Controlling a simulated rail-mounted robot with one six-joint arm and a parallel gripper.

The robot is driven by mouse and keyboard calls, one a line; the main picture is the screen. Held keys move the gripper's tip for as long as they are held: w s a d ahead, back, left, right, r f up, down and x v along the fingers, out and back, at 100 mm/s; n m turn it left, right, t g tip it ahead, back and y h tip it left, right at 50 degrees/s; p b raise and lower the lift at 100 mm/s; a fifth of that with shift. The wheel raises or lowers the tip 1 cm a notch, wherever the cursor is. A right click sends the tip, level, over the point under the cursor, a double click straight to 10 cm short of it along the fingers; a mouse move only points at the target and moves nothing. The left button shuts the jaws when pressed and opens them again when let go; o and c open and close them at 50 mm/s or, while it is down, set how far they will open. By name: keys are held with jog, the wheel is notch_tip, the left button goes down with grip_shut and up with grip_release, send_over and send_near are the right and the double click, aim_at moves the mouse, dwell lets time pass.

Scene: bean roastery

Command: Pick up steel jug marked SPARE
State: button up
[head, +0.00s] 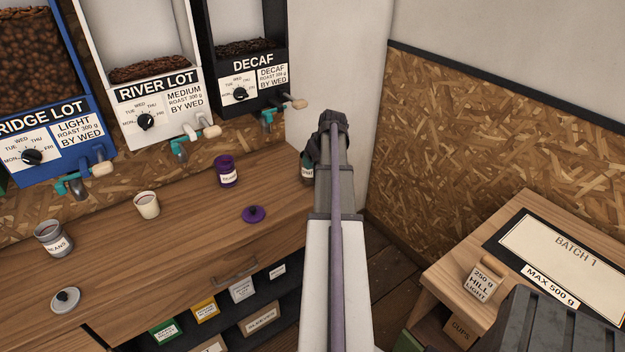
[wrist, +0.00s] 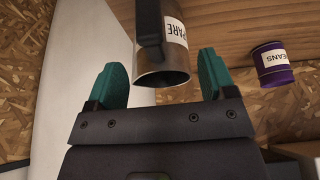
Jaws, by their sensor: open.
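The steel jug (wrist: 162,72) shows in the wrist view with a white label on which "PARE" can be read and a dark handle on the side facing the camera. It appears upside down in this view. My gripper (wrist: 160,62) is open, with one teal finger on each side of the jug and a visible gap on both sides. In the head view my arm hides most of the jug and the fingers. Only a small white label (head: 307,172) shows beside my arm, near the counter's right end.
On the wooden counter (head: 190,215) stand a purple canister (head: 226,171), its purple lid (head: 253,214), a cream cup (head: 148,205), a grey canister (head: 54,239) and a grey lid (head: 66,300). Bean dispensers, including the DECAF one (head: 253,69), line the back. A side table (head: 450,262) stands right.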

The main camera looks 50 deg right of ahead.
aim_at(317, 162)
jog(key=b+x, duration=0.5)
jog(key=shift+d+f, duration=0.1)
jog(key=shift+f, duration=0.1)
jog(key=shift+s+r, duration=0.1)
jog(key=shift+r, duration=0.15)
jog(key=c, duration=0.6)
notch_tip(317, 162, up, 10)
jog(key=p, duration=1)
